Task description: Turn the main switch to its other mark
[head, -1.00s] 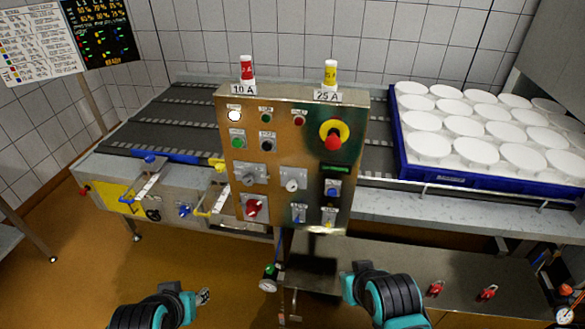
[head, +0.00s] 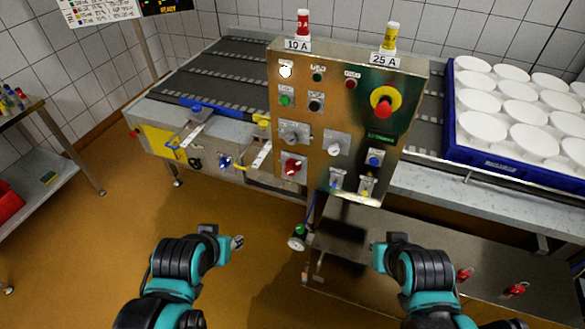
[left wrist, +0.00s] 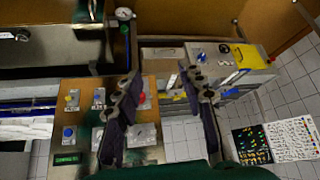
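The control panel (head: 340,115) stands in front of the conveyor. Low on its left side is a red rotary switch (head: 292,167) on a pale plate, apparently the main switch; its exact mark is too small to read. In the left wrist view the panel looks upside down, and the red knob (left wrist: 146,101) shows partly behind one finger. My left gripper (head: 238,242) is below and left of the panel, apart from it. Its two fingers are spread with nothing between them in the left wrist view (left wrist: 163,78). My right gripper (head: 376,247) is below the panel, its fingers barely visible.
A grey rotary knob (head: 292,132) sits just above the red switch, with push buttons and a red emergency stop (head: 382,102) higher up. A gauge (head: 297,243) hangs below the panel. A blue tray (head: 460,148) of white moulds is at right. Open floor lies at left.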

